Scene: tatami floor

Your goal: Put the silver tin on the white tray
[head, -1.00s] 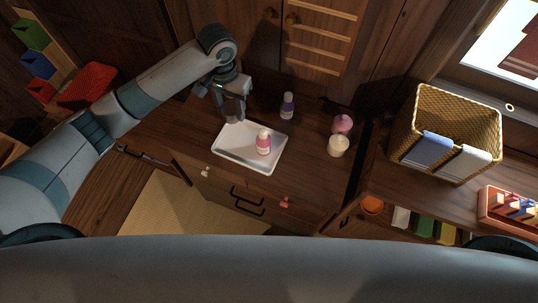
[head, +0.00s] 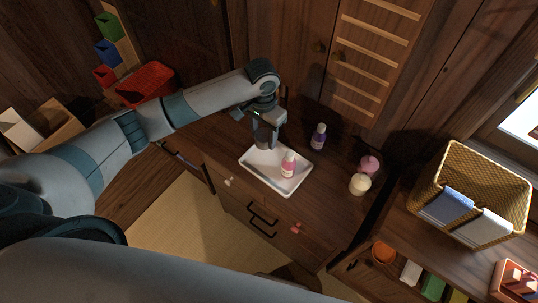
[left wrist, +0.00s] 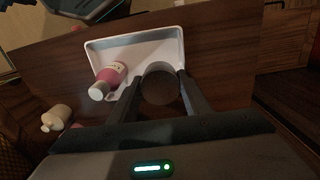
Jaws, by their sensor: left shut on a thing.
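The silver tin (left wrist: 160,86) is a dark grey cylinder between the fingers of my left gripper (left wrist: 162,92); it looks dim in this light. In the head view my left gripper (head: 266,130) points down at the far left edge of the white tray (head: 262,163), with the tin (head: 263,139) low in its jaws. The tray also shows in the left wrist view (left wrist: 140,46), where the tin overlaps its near edge. I cannot tell whether the tin touches the tray. My right gripper is out of view.
A pink bottle (head: 288,166) takes up part of the tray. A purple bottle (head: 318,137), a cream jar (head: 360,184) and a pink round item (head: 370,165) stand to the right. A wicker basket (head: 462,165) is further right. The tray's left part is free.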

